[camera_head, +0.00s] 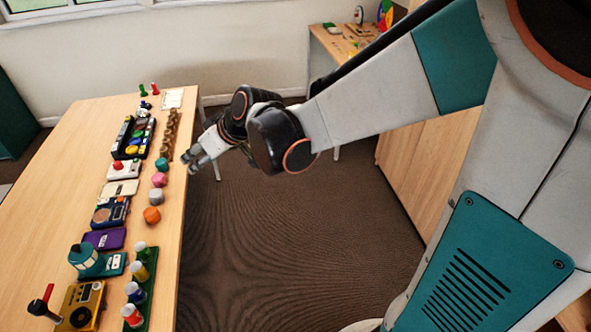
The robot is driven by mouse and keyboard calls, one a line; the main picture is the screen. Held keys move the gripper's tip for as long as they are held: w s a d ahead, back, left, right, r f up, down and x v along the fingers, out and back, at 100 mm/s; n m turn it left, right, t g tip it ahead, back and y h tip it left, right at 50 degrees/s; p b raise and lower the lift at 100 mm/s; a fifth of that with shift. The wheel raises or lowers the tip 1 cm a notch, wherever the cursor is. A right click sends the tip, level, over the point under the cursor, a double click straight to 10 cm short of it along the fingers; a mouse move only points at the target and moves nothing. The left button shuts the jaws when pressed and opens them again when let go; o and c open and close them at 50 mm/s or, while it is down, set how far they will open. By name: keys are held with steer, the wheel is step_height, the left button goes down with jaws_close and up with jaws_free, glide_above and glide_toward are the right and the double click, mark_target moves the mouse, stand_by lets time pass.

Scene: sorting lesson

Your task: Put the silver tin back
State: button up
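My gripper (189,163) hangs at the right edge of the long wooden table (60,205), near a brown row of knobs. Its two grey fingertips look apart, with nothing visible between them. I cannot pick out a silver tin for certain. A small grey rounded piece (156,197) stands on the table in a line with a teal piece (162,164), a pink piece (159,180) and an orange piece (152,215). My gripper is beyond and to the right of this line, apart from the grey piece.
A black tray (117,150) with coloured things lies on the table's far half. A green rack (150,300) with several coloured bottles stands at the near right edge. The table's left side is clear.

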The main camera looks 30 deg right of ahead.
steer(key=s+d+r+m+h, duration=0.1)
steer(key=s+d, duration=0.3)
steer(key=s, duration=0.7)
steer(key=s+d+r+m+h, duration=0.2)
steer(key=s+d+m+h, duration=0.1)
steer(key=s, duration=0.8)
steer(key=shift+s+d+m+h, duration=0.15)
steer(key=shift+d+m+h, duration=0.2)
steer(key=shift+d, duration=0.5)
